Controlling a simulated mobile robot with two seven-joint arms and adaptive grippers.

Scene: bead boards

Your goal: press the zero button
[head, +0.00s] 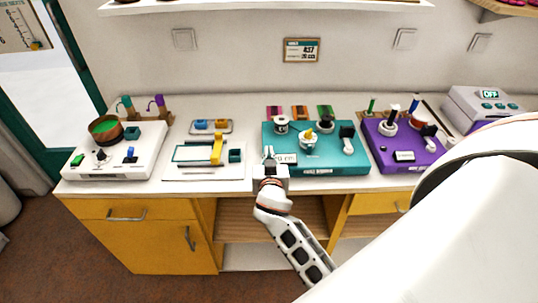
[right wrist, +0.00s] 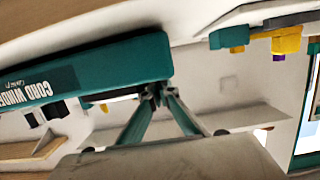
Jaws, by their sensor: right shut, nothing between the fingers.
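My right gripper (head: 268,157) is shut and empty. It is at the front left corner of the teal board (head: 335,160), beside a small white display (head: 285,158). In the right wrist view the closed fingertips (right wrist: 158,92) are close to the end of the teal board (right wrist: 110,66), which reads "CORD WINDER". I cannot tell whether they touch it. No button marked zero can be made out; the fingers may hide it. My left gripper is not in view.
A white board with a yellow slider (head: 217,150) is left of the gripper. A white board with a green-filled bowl (head: 106,128) is at far left. A purple board (head: 410,150) and a box reading "OFF" (head: 490,105) are to the right. Yellow drawers (head: 150,235) are below the counter.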

